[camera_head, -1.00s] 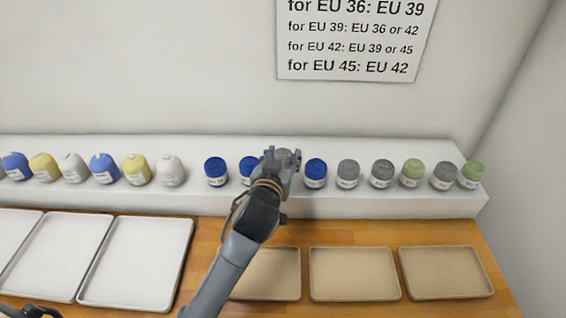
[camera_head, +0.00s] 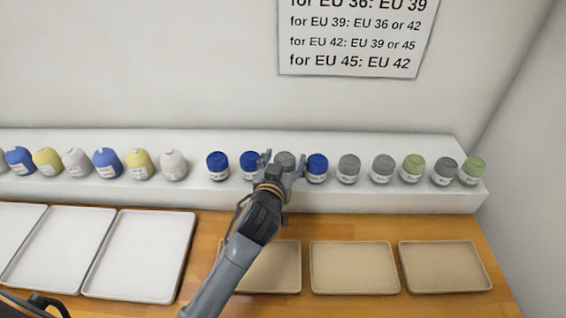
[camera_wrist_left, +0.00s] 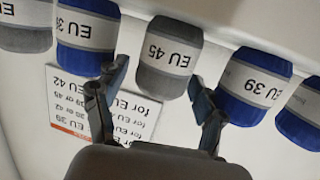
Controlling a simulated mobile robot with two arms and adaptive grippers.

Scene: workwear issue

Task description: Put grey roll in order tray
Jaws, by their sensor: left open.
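A grey roll (camera_head: 285,158) with a white label stands on the white shelf, between blue rolls. In the left wrist view this grey roll (camera_wrist_left: 168,48) reads EU 45 and appears upside down. My left gripper (camera_head: 283,164) is open, its fingers spread to either side of the roll; I cannot tell whether they touch it. The fingers also show in the left wrist view (camera_wrist_left: 156,98). Three tan trays, left (camera_head: 270,288), middle (camera_head: 355,289) and right (camera_head: 446,288), lie on the wooden table; which is the order tray I cannot tell. My right gripper is not seen.
Blue rolls (camera_head: 249,160) (camera_head: 317,163) stand close on both sides of the gripper. More grey (camera_head: 348,164) and green rolls (camera_head: 413,163) stand to the right. White trays (camera_head: 137,292) lie at left. A sign (camera_head: 350,68) hangs on the wall.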

